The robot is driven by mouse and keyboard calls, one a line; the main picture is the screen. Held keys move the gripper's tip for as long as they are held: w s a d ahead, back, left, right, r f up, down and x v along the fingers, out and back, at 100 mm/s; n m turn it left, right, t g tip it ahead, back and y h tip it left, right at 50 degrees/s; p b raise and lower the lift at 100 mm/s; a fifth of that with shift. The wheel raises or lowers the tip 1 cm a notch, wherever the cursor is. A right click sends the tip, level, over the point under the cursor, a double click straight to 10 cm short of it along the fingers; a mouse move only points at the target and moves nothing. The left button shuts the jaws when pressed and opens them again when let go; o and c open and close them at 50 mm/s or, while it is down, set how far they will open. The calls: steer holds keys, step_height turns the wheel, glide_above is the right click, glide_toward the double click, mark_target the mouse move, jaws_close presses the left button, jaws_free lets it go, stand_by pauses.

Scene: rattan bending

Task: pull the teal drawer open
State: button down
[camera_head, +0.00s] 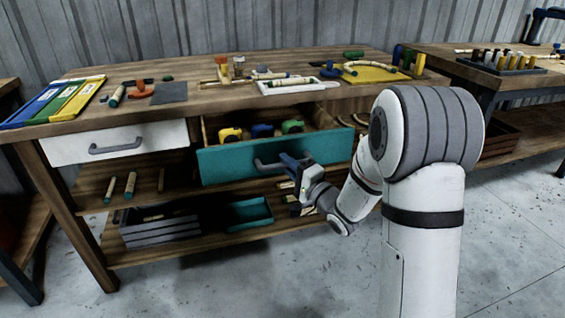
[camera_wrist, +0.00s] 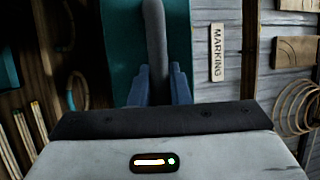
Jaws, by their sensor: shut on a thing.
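The teal drawer (camera_head: 230,166) stands pulled out from the workbench in the head view. Inside it show a yellow tape measure (camera_head: 230,134), a blue one (camera_head: 262,131) and a green one (camera_head: 292,127). My gripper (camera_head: 285,166) is at the drawer's front, shut on the right part of its grey bar handle (camera_head: 262,165). In the wrist view the handle (camera_wrist: 154,45) runs between my two blue fingers (camera_wrist: 160,85), with the teal front (camera_wrist: 120,45) behind it. The handle's part between the fingers is partly hidden.
A white drawer (camera_head: 75,149) to the left is shut. The bench top (camera_head: 200,100) holds boards, tools and a white tray (camera_head: 290,89). The lower shelf (camera_head: 180,246) holds a grey crate (camera_head: 155,231) and a teal tray (camera_head: 245,213). The concrete floor (camera_head: 230,285) in front is clear.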

steer(key=shift+s, duration=0.3)
steer(key=c, duration=1.4)
jaws_free()
steer(key=shift+o, duration=0.2)
steer(key=shift+d, duration=0.1)
steer(key=p+v, duration=0.1)
steer(key=v, duration=0.6)
steer(key=shift+s+d, duration=0.2)
steer(key=shift+s, duration=0.1)
